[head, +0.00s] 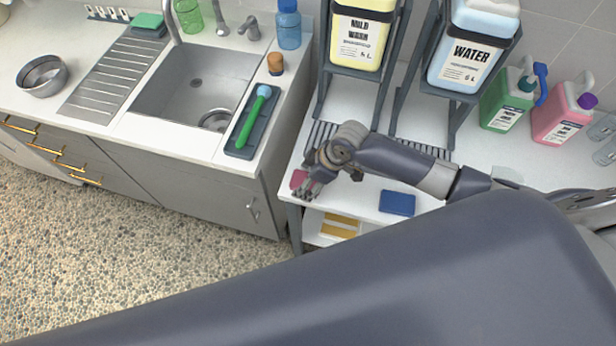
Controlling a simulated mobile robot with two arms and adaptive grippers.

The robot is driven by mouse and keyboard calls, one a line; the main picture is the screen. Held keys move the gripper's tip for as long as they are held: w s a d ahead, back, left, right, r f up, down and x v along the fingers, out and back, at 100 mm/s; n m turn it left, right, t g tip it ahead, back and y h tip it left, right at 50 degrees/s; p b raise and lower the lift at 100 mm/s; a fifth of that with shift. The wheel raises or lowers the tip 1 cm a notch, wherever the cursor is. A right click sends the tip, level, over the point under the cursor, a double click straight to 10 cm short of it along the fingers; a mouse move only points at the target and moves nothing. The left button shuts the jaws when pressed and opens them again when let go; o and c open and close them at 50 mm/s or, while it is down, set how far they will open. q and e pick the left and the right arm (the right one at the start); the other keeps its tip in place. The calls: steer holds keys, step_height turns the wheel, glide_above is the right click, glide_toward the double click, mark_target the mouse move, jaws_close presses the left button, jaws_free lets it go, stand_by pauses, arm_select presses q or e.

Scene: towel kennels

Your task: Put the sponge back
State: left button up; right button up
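A green sponge (148,22) with a dark underside lies at the back of the sink's ribbed drainboard. A flat blue sponge-like block (397,203) lies on the white counter near its front edge. A pinkish-red block (298,179) is at that counter's front left corner, partly hidden by my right gripper. My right gripper (307,188) points down and left, with its fingers right beside or over the red block. I cannot tell whether they touch it or how far they are open. My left gripper is out of view.
A steel bowl (42,75) is at left. Racks hold a yellow canister (358,38) and a WATER canister (470,50) above dark grates; green and pink jugs (563,110) stand right.

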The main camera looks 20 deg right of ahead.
steer(key=shift+r, duration=0.2)
steer(key=b+v, duration=0.1)
steer(key=v, duration=1.1)
